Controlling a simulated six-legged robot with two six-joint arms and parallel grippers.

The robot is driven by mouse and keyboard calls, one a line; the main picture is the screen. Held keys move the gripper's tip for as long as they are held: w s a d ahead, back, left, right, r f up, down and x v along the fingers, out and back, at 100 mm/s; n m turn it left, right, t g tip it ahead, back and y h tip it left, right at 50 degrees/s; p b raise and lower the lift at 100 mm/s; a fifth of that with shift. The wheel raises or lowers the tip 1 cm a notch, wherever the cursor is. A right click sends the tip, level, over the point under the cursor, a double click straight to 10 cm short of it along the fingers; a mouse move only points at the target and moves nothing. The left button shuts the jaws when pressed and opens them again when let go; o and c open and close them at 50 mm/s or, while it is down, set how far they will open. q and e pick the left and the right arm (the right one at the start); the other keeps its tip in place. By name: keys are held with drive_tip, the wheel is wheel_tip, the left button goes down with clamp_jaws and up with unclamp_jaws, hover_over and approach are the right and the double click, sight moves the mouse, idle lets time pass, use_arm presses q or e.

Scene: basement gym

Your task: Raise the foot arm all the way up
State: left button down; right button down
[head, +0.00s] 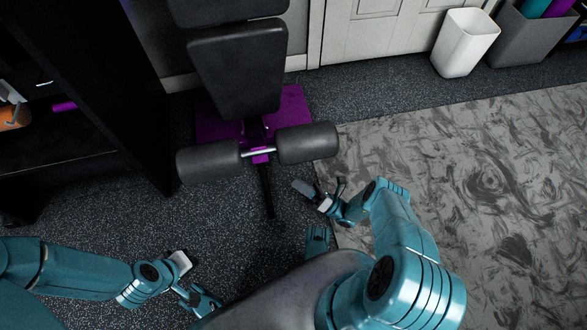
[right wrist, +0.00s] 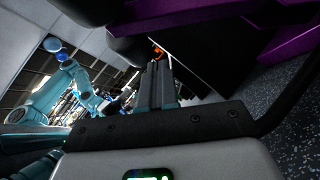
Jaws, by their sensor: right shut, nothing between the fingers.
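An exercise bench (head: 238,75) with black pads stands at the top centre of the head view. Two black foam rollers (head: 307,143) sit on a silver rod at its near end. A thin black bar (head: 267,195) runs from under the rollers toward me, low over the floor; I take this to be the foot arm. My right gripper (head: 318,194) is to the right of this bar and apart from it, below the right roller. Its fingers (right wrist: 158,85) are together and empty in the right wrist view. My left gripper (head: 188,280) is at lower left, away from the bench; its jaw gap is unclear.
A black shelf unit (head: 100,80) stands close to the left of the bench. A white bin (head: 465,42) and a grey box (head: 530,35) are by the far wall. The patterned grey floor (head: 480,170) at right is clear. Purple bench parts (right wrist: 270,35) show in the right wrist view.

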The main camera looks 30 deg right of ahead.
use_arm(q)
drive_tip(key=shift+s+a, duration=0.1)
drive_tip(key=shift+a, duration=0.15)
use_arm(e)
drive_tip(key=d+r+x, duration=0.1)
drive_tip(key=d+x, duration=0.1)
drive_tip(key=x, duration=0.9)
drive_tip(key=shift+w+a+r, duration=0.2)
drive_tip(key=shift+w+r, duration=0.15)
drive_tip(key=shift+r, duration=0.15)
